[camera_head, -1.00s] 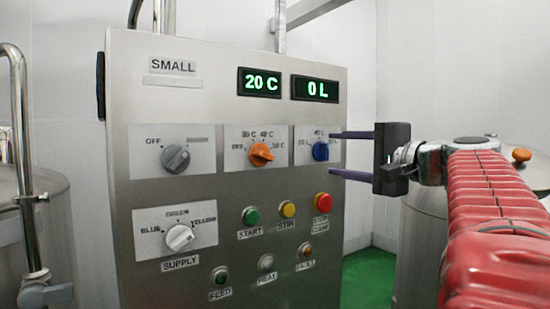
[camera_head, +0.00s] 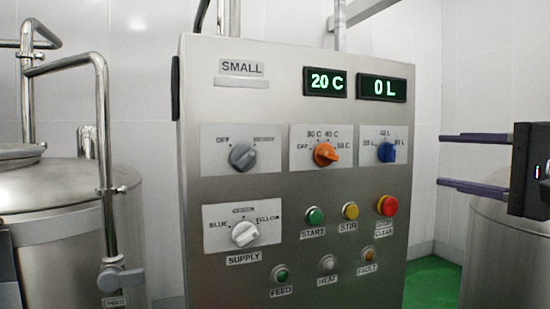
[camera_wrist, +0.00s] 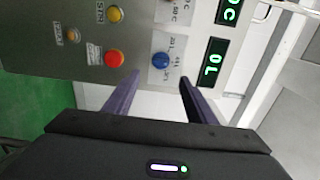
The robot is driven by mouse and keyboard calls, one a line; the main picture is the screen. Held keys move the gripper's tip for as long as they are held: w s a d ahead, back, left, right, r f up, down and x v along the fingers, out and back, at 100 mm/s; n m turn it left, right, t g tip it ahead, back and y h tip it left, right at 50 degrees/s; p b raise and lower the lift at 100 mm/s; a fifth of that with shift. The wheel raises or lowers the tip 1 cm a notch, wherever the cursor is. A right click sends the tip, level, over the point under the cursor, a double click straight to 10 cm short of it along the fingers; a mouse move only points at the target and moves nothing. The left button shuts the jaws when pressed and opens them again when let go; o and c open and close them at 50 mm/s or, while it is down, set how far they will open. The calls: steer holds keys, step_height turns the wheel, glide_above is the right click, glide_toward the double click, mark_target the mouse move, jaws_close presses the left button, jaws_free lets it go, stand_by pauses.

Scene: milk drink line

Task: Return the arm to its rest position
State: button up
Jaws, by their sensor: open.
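My gripper (camera_head: 440,161) is at the right edge of the head view, its two purple fingers apart and pointing left, with nothing between them. The fingertips are to the right of the control panel (camera_head: 290,220) and apart from it in the picture. In the wrist view my gripper (camera_wrist: 158,78) is also open, with the blue knob (camera_wrist: 161,60) showing beyond and between its fingertips. The blue knob (camera_head: 387,152) is at the panel's upper right in the head view. The rest of my arm is out of the head view.
The panel has an orange knob (camera_head: 325,154), a grey knob (camera_head: 242,156), a white supply knob (camera_head: 244,234) and a red button (camera_head: 388,205). Its displays read 20 C and 0 L. A steel tank (camera_head: 60,215) with pipes stands left, another (camera_head: 485,250) right. The floor (camera_head: 432,283) is green.

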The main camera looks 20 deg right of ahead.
stand_by(0.4)
steer(key=w+a+f+g+y, duration=0.3)
steer(key=a+f, duration=0.5)
steer(key=f, duration=0.1)
steer(key=w+a+f+g+y, duration=0.2)
steer(key=w+a+f+g, duration=0.1)
steer(key=a+f, duration=0.6)
steer(key=w+a+f+g+y, duration=0.3)
steer(key=a+f, duration=0.5)
steer(key=f, duration=0.1)
steer(key=s+a+f+n+g+h, duration=0.2)
steer(key=s+a+f+n+g, duration=0.3)
steer(key=a+f, duration=0.45)
steer(key=s+d+f+n+t+h, duration=0.1)
steer(key=s+f+n+h, duration=0.5)
steer(key=n, duration=0.6)
steer(key=shift+s+d+f+n+t+h, duration=0.35)
steer(key=shift+d+f, duration=0.3)
steer(key=shift+d, duration=0.25)
